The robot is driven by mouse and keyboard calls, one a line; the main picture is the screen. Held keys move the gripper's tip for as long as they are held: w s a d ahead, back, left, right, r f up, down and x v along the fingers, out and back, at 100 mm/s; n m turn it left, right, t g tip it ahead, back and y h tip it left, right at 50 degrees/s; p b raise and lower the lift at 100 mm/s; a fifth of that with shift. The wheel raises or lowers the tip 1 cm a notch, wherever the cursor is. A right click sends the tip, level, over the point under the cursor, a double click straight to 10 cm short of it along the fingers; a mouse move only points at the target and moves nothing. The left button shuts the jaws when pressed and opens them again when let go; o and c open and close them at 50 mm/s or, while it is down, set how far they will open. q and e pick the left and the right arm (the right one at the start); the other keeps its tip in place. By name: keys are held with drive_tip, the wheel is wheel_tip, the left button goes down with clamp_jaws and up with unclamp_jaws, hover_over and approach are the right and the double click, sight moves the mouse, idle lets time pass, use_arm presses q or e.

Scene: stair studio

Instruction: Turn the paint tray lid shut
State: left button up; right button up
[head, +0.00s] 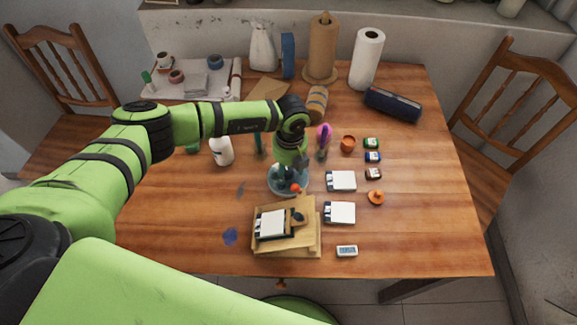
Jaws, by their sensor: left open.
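I cannot surely tell which thing is the paint tray or how its lid stands. Small, flat white pieces with dark edges could be it: one (271,224) lies on stacked tan boards (304,243) at the front, and two, an upper (341,181) and a lower (339,212), lie on the table to the right. My left gripper (288,184) points down, open, over a round blue-grey dish (302,186). It hides much of the dish, and a small red ball (296,188) shows beside its fingers. My right gripper is not in view.
Small jars, an orange pot (348,143) and an orange piece (376,197) stand on the right. Paper rolls and a dark blue case (392,104) are at the back. The table's right front is mostly clear.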

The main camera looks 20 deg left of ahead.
use_arm(q)
drive_tip(key=shift+f, duration=0.15)
drive_tip(key=shift+s, duration=0.1)
clamp_jaws()
